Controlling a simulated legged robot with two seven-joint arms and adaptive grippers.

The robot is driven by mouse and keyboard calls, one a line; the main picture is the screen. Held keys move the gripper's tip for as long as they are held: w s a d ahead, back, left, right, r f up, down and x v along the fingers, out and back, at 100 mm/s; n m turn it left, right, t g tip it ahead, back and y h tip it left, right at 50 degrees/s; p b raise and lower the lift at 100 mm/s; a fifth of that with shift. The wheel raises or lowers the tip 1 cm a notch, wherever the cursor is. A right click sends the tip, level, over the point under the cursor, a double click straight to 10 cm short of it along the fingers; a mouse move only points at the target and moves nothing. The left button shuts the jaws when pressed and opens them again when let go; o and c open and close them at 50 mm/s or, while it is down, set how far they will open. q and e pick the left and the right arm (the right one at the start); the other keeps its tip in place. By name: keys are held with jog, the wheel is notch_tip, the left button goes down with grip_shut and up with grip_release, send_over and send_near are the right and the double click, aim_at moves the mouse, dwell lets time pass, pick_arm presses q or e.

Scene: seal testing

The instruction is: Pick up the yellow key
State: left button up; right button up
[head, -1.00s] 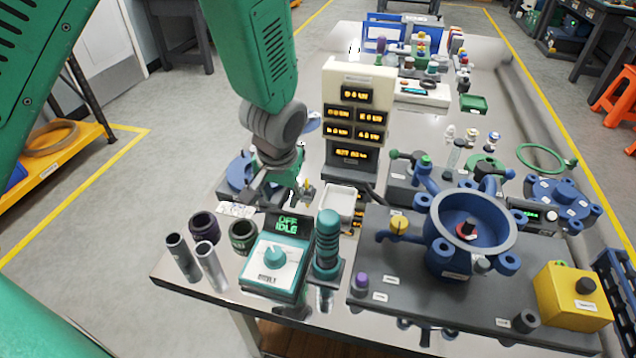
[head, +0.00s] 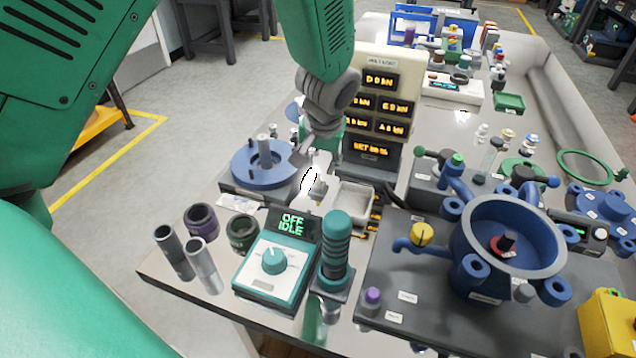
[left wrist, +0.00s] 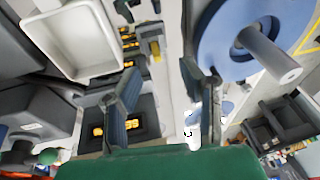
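My left gripper (head: 308,168) points down over the table, between the blue round flange (head: 264,163) and the white tray (head: 354,201). In the left wrist view its two fingers (left wrist: 160,72) are spread apart with nothing between them. A small grey piece with a dull yellow part (left wrist: 154,48) lies just beyond the fingertips there; it may be the yellow key, but its shape is unclear. In the head view a small grey block (head: 317,188) shows beside the fingers. My right gripper is not in view.
The display tower (head: 375,110) stands close to the right of my left gripper. The teal control box (head: 275,268), dark rings and grey tubes stand at the front. A blue pump housing (head: 510,240) with a yellow knob (head: 422,234) is at the right.

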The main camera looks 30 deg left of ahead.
aim_at(319, 174)
pick_arm(q)
jog(key=x, duration=0.1)
jog(key=b+x, duration=0.1)
jog(key=x, duration=0.3)
jog(key=shift+w+d, duration=0.1)
jog(key=shift+d, duration=0.25)
jog(key=shift+a, duration=0.1)
grip_shut()
